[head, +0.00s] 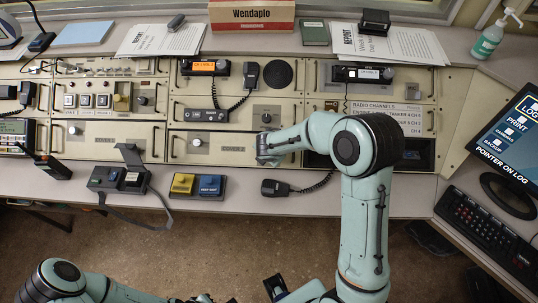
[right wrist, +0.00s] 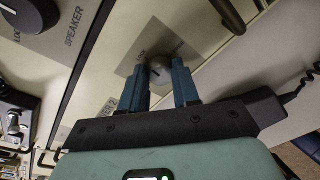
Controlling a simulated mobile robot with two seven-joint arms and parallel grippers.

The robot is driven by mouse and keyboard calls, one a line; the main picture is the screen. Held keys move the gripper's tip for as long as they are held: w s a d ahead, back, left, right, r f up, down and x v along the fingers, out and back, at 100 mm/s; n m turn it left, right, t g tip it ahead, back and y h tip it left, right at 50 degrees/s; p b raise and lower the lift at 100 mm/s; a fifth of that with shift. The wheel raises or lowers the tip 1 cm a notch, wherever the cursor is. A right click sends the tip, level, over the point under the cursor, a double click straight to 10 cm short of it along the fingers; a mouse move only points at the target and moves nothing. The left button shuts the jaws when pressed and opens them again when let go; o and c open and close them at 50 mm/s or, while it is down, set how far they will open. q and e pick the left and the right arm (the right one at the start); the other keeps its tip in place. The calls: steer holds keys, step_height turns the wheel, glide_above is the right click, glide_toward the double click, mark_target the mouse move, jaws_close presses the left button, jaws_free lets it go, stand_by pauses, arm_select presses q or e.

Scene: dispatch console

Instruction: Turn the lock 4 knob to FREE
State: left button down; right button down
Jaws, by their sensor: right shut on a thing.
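A small round metal knob (right wrist: 160,70) on a grey plate shows in the right wrist view. A dark line crosses its face; small lettering beside it looks like LOCK, and I cannot read a 4. My right gripper (right wrist: 161,80) is shut on this knob, with a blue finger on each side. In the head view the same gripper (head: 262,151) meets the lower console panel, to the right of the COVER 2 label, and hides the knob. My left arm (head: 65,280) is low at the bottom left; I cannot make out its fingertips clearly.
A black SPEAKER knob (right wrist: 28,12) is close by in the right wrist view. A hand microphone (head: 274,188) lies on the desk edge below my right gripper. A monitor (head: 515,130) and keyboard (head: 490,235) are at the right.

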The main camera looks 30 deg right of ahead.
steer(key=m+b, duration=0.2)
steer(key=b, duration=0.1)
steer(key=m+b, duration=0.3)
steer(key=shift+s+f, duration=0.1)
steer(key=shift+f, duration=0.1)
arm_select(q)
step_height(320, 180, down, 12)
steer(key=b, duration=0.6)
arm_select(e)
steer(key=m, duration=0.4)
steer(key=shift+d+t, duration=0.1)
steer(key=shift+t, duration=0.3)
steer(key=m+b, duration=0.6)
steer(key=b, duration=0.1)
steer(key=shift+s+t, duration=0.1)
steer(key=shift+t, duration=0.3)
steer(key=shift+m+b, duration=0.3)
steer(key=shift+m, duration=0.1)
arm_select(q)
steer(key=w+a+f+n+t+y, duration=0.1)
steer(key=w+a+f+t, duration=0.2)
steer(key=w+f, duration=0.6)
steer(key=shift+a+f+y+b, duration=0.3)
steer(key=shift+a+f+y, duration=0.1)
steer(key=shift+a, duration=0.95)
arm_select(e)
steer(key=shift+r+m, duration=0.15)
steer(key=shift+m, duration=0.25)
arm_select(q)
steer(key=shift+s, duration=0.1)
